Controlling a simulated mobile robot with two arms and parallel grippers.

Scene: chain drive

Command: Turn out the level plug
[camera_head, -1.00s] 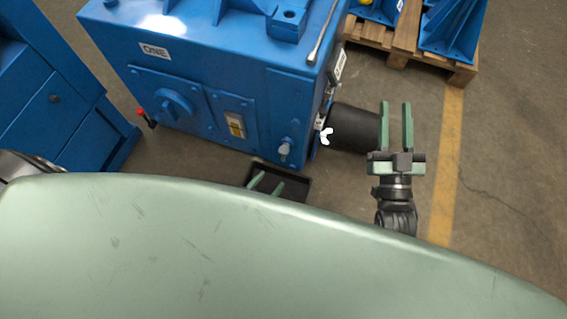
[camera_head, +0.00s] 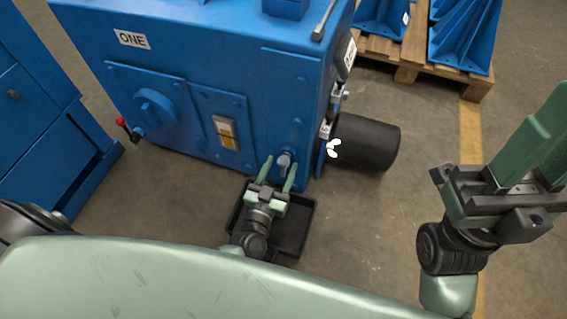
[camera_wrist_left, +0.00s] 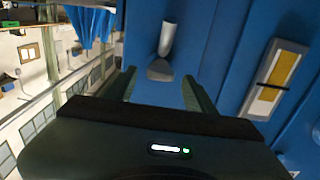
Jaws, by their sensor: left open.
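The level plug, a small grey metal plug with a bar-like handle (camera_head: 285,160), sits low on the blue housing's front face. In the left wrist view the plug (camera_wrist_left: 165,45) stands ahead, its lower end near the level of the fingertips. My left gripper (camera_head: 279,172) is open, with its green fingers pointing at the face, one on each side of the plug. I cannot tell whether either finger touches it. My right gripper (camera_head: 545,120) is raised at the right edge, away from the housing; its fingers overlap and are cut off by the frame.
A black tray (camera_head: 300,240) lies on the floor under my left gripper. The blue housing (camera_head: 180,60) carries a round cover, a yellow-and-white gauge (camera_head: 226,132), a white wing nut (camera_head: 333,148) and a black cylinder (camera_head: 370,143). A pallet (camera_head: 420,65) stands behind.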

